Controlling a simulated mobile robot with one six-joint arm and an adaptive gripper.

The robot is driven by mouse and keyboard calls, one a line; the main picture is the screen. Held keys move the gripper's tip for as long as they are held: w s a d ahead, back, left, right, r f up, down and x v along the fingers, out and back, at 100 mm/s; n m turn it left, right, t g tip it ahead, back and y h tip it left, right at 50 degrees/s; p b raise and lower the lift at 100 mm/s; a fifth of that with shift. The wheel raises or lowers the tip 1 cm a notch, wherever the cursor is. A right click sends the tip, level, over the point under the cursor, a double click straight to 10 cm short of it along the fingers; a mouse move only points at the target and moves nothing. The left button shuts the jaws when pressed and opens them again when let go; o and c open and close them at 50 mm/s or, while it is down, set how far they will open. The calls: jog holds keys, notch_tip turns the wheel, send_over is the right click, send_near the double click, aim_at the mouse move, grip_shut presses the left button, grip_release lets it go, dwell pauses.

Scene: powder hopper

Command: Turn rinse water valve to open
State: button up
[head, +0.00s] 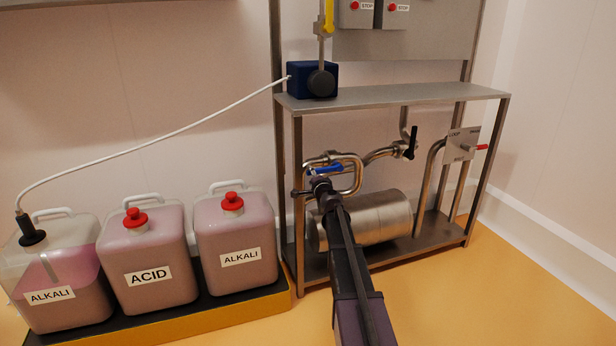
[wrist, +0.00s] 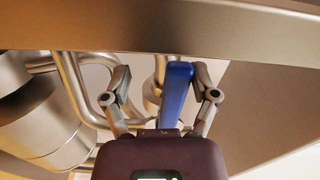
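A blue lever handle (head: 324,170) sits on the steel pipework under the shelf; no label for it is readable. It also shows in the wrist view (wrist: 177,92), upright in the picture between my two fingers. My gripper (head: 318,186) is at the blue handle in the head view. In the wrist view my gripper (wrist: 161,72) is open, with one finger on each side of the handle. The right finger is close to the handle, and a wider gap shows at the left finger. I cannot tell whether either finger touches it. The handle's pivot is hidden.
A black lever (head: 412,143) and a red lever (head: 481,147) stand to the right. The shelf edge (head: 400,97) runs above my gripper. A steel cylinder (head: 372,217) lies below right. Several canisters (head: 145,245) stand at left. Floor at right is clear.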

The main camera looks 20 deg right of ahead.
dwell(0.3)
jog(key=s+a, duration=0.1)
jog(key=s, duration=1.1)
jog(key=shift+r, duration=0.15)
dwell(0.4)
